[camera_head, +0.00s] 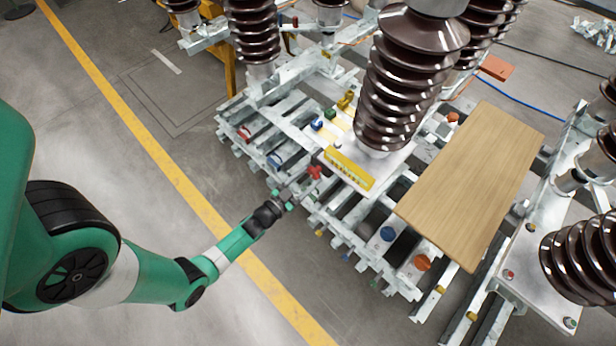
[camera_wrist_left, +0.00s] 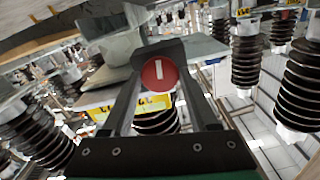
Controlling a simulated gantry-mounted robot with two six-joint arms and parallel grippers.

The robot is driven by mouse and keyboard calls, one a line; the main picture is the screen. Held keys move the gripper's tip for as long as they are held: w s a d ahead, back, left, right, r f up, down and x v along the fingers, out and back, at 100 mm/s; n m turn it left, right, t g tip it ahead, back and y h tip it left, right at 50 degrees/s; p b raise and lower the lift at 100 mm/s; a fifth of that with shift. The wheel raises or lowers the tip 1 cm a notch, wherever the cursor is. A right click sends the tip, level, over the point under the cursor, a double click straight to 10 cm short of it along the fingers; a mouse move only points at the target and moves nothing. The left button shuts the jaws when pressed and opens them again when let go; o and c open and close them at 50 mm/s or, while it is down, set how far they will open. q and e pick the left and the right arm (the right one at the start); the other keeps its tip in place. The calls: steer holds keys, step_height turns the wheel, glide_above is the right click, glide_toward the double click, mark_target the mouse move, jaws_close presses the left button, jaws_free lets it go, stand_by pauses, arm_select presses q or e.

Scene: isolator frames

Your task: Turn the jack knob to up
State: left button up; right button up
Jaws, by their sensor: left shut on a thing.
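A red round knob (camera_head: 315,172) sits at the front edge of the metal frame, near a yellow strip. In the left wrist view the knob (camera_wrist_left: 159,73) shows its face with a white bar, upright in that picture. My left gripper (camera_head: 298,186) reaches in from the left. In the wrist view its two fingers (camera_wrist_left: 160,82) stand on either side of the knob and are shut on it. The knob's shaft and base are hidden. I cannot read any jack labels. My right gripper is not in view.
A yellow labelled strip (camera_head: 349,168) lies just right of the knob. Tall brown ribbed insulators (camera_head: 398,80) rise behind it. A wooden board (camera_head: 475,185) lies to the right. Blue and orange round parts (camera_head: 388,233) sit along the frame. The floor left of the frame is clear.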

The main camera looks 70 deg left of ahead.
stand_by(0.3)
arm_select(q)
steer(key=o, duration=1.4)
steer(key=shift+s, duration=0.1)
steer(key=p+v, duration=0.2)
steer(key=v, duration=0.9)
steer(key=shift+s+d, duration=0.2)
